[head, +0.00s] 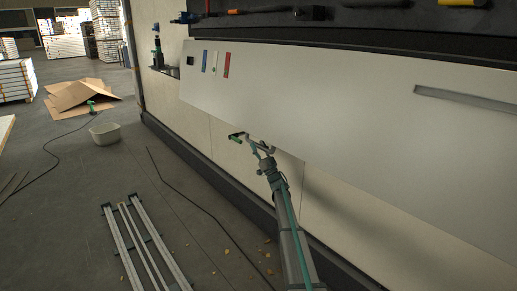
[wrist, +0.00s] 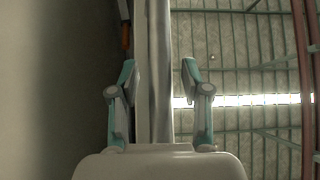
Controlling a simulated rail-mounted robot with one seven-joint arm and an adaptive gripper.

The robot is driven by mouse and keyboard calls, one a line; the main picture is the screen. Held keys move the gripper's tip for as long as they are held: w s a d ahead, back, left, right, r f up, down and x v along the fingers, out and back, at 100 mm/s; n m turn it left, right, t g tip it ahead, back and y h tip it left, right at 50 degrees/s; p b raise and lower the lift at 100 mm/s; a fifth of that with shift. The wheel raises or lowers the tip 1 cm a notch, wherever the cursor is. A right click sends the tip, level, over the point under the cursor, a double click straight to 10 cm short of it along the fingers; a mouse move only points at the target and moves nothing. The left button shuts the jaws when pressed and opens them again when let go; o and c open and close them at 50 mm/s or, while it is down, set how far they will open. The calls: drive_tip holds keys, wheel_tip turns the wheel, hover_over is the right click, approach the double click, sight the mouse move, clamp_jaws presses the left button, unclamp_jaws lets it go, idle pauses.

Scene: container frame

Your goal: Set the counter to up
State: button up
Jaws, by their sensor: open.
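The counter (head: 320,110) appears to be the long pale panel along the container's side in the head view. It slopes down and outward from below the dark tool board. My gripper (head: 252,142) is at the panel's lower edge, toward its left half, with the arm coming up from below. In the wrist view my gripper (wrist: 159,70) points upward with its two teal-tipped fingers spread. A pale upright band, likely the counter's edge (wrist: 153,100), shows between the fingers. I cannot tell whether they touch it.
The dark board (head: 420,18) above the panel carries several tools. A dark ledge (head: 205,172) runs along the wall's foot. Metal rails (head: 142,240) and a dark cable lie on the floor. A white tub (head: 105,134) and cardboard (head: 82,97) stand farther left; open floor lies between.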

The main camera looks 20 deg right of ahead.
clamp_jaws()
idle(0.4)
